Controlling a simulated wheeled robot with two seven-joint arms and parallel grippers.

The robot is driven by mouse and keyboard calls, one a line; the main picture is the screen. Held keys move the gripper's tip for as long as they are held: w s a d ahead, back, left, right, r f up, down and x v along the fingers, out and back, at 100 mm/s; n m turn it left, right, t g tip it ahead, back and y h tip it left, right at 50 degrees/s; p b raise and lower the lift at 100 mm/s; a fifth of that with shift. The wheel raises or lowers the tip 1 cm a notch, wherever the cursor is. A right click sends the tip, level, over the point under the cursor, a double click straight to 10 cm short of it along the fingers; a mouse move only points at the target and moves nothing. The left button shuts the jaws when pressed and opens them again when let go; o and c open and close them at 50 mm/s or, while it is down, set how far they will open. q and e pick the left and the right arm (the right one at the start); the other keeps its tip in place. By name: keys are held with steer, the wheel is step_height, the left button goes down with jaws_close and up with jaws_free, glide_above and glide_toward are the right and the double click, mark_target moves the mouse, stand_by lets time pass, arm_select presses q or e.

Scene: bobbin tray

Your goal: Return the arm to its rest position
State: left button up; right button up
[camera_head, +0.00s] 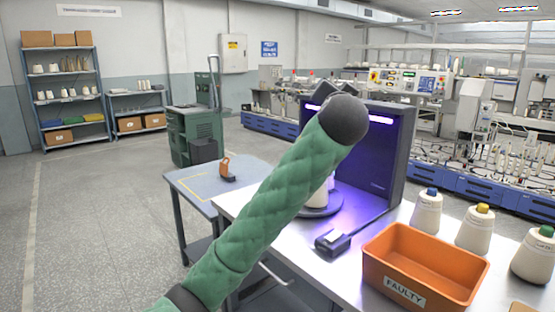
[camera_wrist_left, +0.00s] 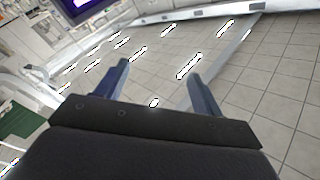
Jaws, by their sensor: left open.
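My left arm, in a green quilted sleeve, comes up from the lower edge of the head view and crosses the table to a dark rounded end. My left gripper is not clear in the head view, at or behind that dark end. In the left wrist view my left gripper (camera_wrist_left: 158,80) is open, with two dark fingers apart and nothing between them. Behind them are ceiling tiles and lights, so the wrist camera faces upward. My right gripper is in neither view.
The metal table (camera_head: 393,221) holds an orange bin (camera_head: 405,292) labelled FAULTY, several cones including a blue-topped cone (camera_head: 427,212), and a dark lit booth (camera_head: 372,160). A cone on a round stand (camera_head: 322,207) is partly behind my arm. A blue side table (camera_head: 196,184) stands left.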

arm_select(q)
steer(key=s+a+f+n+g+p, duration=0.1)
steer(key=s+a+f+n+g, duration=0.15)
steer(key=s+a+f, duration=0.8)
steer(key=s+a+f+n+g+p, duration=0.15)
steer(key=a+f+g, duration=0.25)
steer(key=f, duration=1.4)
steer(key=s+a+f+n+g+p, duration=0.1)
steer(key=s+a+f+g, duration=0.2)
steer(key=s+a+f, duration=0.8)
steer(key=s+a+f+n+g+p, duration=0.1)
steer(key=s+f+g, duration=0.6)
steer(key=s+f, duration=1.7)
step_height(320, 180, down, 4)
steer(key=shift+s+a+f+y+p, duration=0.15)
steer(key=shift+a+f+y+p, duration=0.05)
steer(key=shift+a+y+p, duration=0.25)
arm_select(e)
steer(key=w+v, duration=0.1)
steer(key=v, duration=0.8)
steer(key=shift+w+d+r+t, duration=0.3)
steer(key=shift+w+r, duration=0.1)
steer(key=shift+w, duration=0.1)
arm_select(q)
steer(key=shift+a, duration=0.1)
